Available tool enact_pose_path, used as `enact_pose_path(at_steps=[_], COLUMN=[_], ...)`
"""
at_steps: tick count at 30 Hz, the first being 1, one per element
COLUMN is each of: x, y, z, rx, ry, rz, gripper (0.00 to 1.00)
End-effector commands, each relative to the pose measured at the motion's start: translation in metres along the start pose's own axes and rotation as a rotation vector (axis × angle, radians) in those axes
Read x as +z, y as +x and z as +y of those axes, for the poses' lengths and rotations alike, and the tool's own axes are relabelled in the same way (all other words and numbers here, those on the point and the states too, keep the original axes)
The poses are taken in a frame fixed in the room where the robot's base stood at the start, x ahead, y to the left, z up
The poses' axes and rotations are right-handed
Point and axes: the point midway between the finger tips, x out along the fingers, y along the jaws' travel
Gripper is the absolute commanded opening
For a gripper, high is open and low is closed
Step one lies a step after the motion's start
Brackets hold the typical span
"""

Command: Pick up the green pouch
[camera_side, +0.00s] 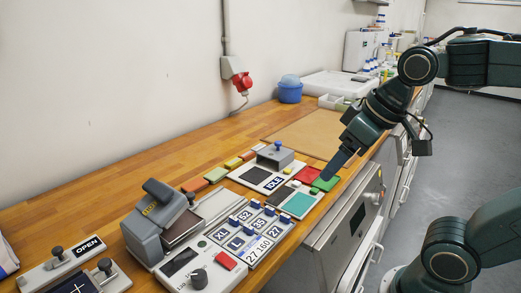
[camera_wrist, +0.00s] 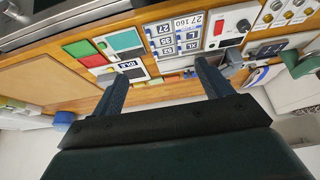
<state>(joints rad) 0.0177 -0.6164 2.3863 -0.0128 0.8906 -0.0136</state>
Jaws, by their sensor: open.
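The green pouch (camera_side: 326,184) lies flat at the front edge of the wooden bench in the side view, next to a red pouch (camera_side: 309,174). In the wrist view the green pouch (camera_wrist: 76,49) is at the upper left, outside and left of the jaws. My gripper (camera_side: 331,173) points down over the pouches in the side view and partly covers them; I cannot tell its exact height. In the wrist view my gripper (camera_wrist: 162,72) has its two fingers wide apart with nothing between them.
A panel with a teal pad (camera_side: 299,204) and a small grey device (camera_side: 275,156) stand left of the pouches. Size tiles (camera_side: 245,228) and a grey press (camera_side: 158,222) are nearer. A bare brown board (camera_side: 308,131) and a blue bucket (camera_side: 290,92) lie farther back.

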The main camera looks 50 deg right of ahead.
Motion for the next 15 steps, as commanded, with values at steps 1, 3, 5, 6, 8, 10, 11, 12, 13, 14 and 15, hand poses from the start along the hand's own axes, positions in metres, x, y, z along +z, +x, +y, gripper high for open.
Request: enact_pose_path(at_steps=[1, 3, 5, 6, 8, 10, 11, 12, 13, 14, 15], x=[-0.012, -0.029, -0.043, -0.053, -0.067, -0.084, -0.091, -0.1, -0.107, -0.114, -0.123], y=[0.002, 0.004, 0.007, 0.009, 0.013, 0.018, 0.021, 0.024, 0.027, 0.03, 0.035], z=[0.001, 0.002, 0.004, 0.004, 0.006, 0.008, 0.009, 0.01, 0.011, 0.013, 0.014], rx=[0.0, 0.0, 0.0, -0.001, -0.001, -0.002, -0.002, -0.002, -0.002, -0.003, -0.003], ry=[-0.001, -0.003, -0.005, -0.007, -0.01, -0.013, -0.014, -0.015, -0.016, -0.016, -0.018], rz=[-0.006, -0.009, -0.013, -0.015, -0.018, -0.023, -0.024, -0.026, -0.028, -0.03, -0.032], gripper=[0.78, 0.78, 0.78, 0.78, 0.78, 0.78, 0.78, 0.78, 0.78, 0.78, 0.78])
